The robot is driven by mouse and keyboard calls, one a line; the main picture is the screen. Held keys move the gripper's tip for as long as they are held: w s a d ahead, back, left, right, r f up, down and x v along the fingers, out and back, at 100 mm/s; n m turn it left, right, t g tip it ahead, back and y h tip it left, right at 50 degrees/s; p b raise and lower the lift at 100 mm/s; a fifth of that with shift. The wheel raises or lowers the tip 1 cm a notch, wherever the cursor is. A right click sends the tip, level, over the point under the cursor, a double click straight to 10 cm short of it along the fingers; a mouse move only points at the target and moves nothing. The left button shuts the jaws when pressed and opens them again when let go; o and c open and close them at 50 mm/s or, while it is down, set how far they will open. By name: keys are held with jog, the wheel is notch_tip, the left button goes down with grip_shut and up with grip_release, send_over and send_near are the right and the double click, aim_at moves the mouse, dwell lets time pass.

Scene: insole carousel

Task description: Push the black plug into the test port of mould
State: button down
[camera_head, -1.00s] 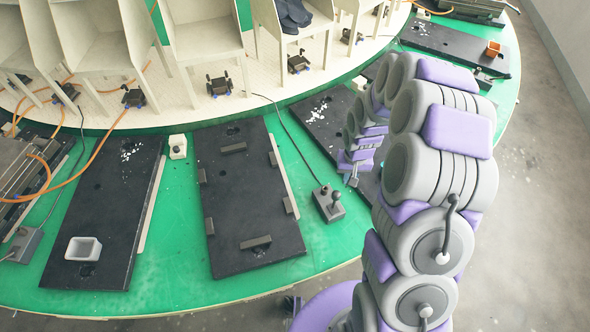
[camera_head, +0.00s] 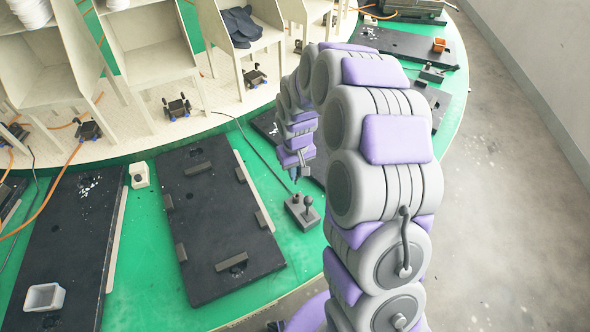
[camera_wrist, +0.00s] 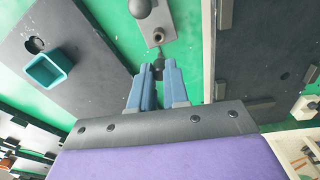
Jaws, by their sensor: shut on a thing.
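My gripper (camera_wrist: 157,72) shows in the wrist view with blue fingers close together, shut on a small dark piece (camera_wrist: 159,64), which I take for the black plug; the fingers cover most of it. In the head view my gripper (camera_head: 303,168) hangs over the green table, just above the grey lever box (camera_head: 303,211); the plug cannot be made out there. A black mould plate (camera_head: 220,215) with several raised blocks lies left of it. Another black mould (camera_wrist: 75,75) with a round hole (camera_wrist: 35,45) lies left in the wrist view. I cannot tell which hole is the test port.
A teal open box (camera_wrist: 49,70) stands on the left mould in the wrist view. A white open box (camera_head: 43,297) sits on the far left mould in the head view. Beige bins (camera_head: 140,50) line the carousel behind. Green table (camera_head: 165,265) is bare between the moulds.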

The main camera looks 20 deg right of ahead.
aim_at(297, 179)
jog(key=shift+s+d+f+b, duration=0.15)
jog(key=shift+f+b, duration=0.15)
jog(key=shift+f, duration=2.55)
jog(key=shift+p, duration=0.45)
jog(key=shift+f, duration=1.95)
jog(key=c, duration=1)
grip_release()
jog(key=shift+c, duration=0.2)
